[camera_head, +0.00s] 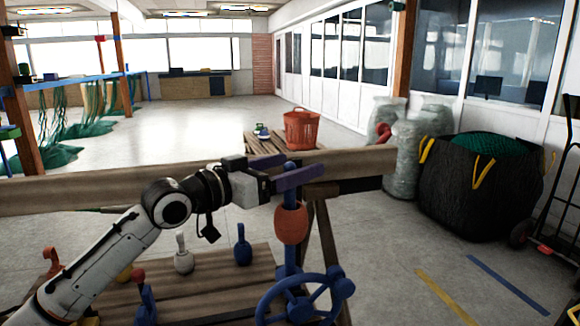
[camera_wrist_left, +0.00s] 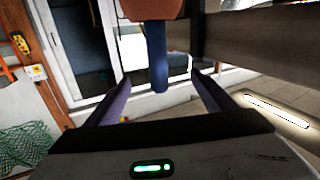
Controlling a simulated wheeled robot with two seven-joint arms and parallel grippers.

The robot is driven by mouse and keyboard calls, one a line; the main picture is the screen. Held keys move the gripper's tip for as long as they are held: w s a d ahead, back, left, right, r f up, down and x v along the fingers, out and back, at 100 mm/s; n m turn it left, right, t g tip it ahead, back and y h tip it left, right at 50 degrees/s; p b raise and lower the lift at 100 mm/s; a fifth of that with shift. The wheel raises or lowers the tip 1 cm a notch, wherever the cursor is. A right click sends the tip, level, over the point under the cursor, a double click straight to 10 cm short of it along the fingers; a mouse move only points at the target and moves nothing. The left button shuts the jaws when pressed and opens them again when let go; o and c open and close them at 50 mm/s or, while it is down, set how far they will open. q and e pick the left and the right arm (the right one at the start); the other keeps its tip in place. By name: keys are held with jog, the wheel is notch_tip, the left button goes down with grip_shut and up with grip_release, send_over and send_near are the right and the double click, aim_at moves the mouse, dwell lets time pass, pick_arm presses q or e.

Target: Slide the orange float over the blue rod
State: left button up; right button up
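The orange float (camera_head: 291,223) is around the blue rod (camera_head: 290,257), part way up it. The rod stands upright and shows both above and below the float. My left gripper (camera_head: 304,165) is open at the rod's top, above the float, with its two fingers apart. In the left wrist view the rod's free end (camera_wrist_left: 159,72) lies between the spread fingers with gaps on both sides. The float (camera_wrist_left: 150,8) shows there at the top edge, beyond the fingers. My right gripper is not in view.
A blue handwheel (camera_head: 305,300) is at the rod's foot. A white object (camera_head: 183,256) and a dark blue one (camera_head: 243,246) stand on the slatted wooden table (camera_head: 215,294). A wooden beam (camera_head: 90,194) runs behind the arm. A black bag (camera_head: 475,200) stands right.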

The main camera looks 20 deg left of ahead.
pick_arm(q)
jog(key=b+v, duration=0.2)
jog(key=v, duration=0.8)
jog(key=shift+s, duration=0.15)
jog(key=shift+a, duration=0.1)
dwell(0.5)
